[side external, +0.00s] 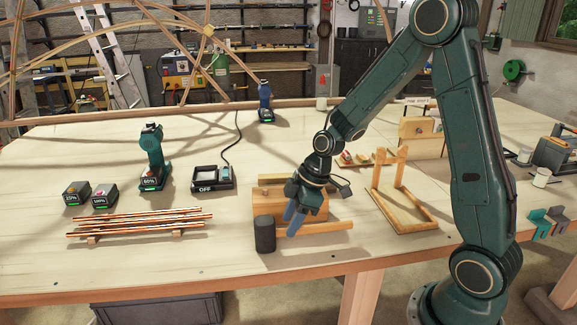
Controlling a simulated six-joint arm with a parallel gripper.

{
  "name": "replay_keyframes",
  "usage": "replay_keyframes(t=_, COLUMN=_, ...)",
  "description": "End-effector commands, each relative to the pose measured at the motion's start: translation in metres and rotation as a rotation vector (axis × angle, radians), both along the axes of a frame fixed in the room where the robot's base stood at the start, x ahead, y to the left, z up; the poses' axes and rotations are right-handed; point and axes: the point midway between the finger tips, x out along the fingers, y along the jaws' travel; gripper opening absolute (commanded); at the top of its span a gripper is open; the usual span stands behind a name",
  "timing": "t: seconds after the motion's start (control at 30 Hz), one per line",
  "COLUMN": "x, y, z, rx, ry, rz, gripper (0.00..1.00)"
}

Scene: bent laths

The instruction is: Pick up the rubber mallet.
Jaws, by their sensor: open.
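The rubber mallet's dark cylindrical head (265,234) stands on the bench near its front edge. A pale wooden handle (328,228) appears to run right from it, with its near part partly behind my gripper. My gripper (293,220) points down with its blue fingers open, just right of the head and close to the handle. I cannot tell whether the fingers touch or straddle the handle. Nothing is seen held.
A wooden block (262,204) stands behind the mallet. A wooden frame (405,212) is to the right. Copper-coloured rods (140,222), a drill (152,160), batteries (104,197) and a charger (212,179) are on the left. The front bench between rods and mallet is clear.

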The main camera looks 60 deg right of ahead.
Motion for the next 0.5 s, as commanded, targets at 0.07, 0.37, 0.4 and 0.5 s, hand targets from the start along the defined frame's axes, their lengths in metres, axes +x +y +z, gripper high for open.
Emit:
replay_keyframes(t=0.07, x=0.001, y=0.004, z=-0.008, rx=0.001, ry=0.003, rz=0.001, gripper=0.42)
replay_keyframes(t=0.37, x=0.008, y=0.013, z=-0.034, rx=0.001, ry=0.002, rz=0.0, gripper=0.42)
replay_keyframes(t=0.4, x=0.009, y=0.013, z=-0.036, rx=0.001, ry=0.001, rz=0.0, gripper=0.42)
replay_keyframes(t=0.5, x=0.009, y=0.014, z=-0.039, rx=0.0, ry=0.0, rz=0.0, gripper=0.42)
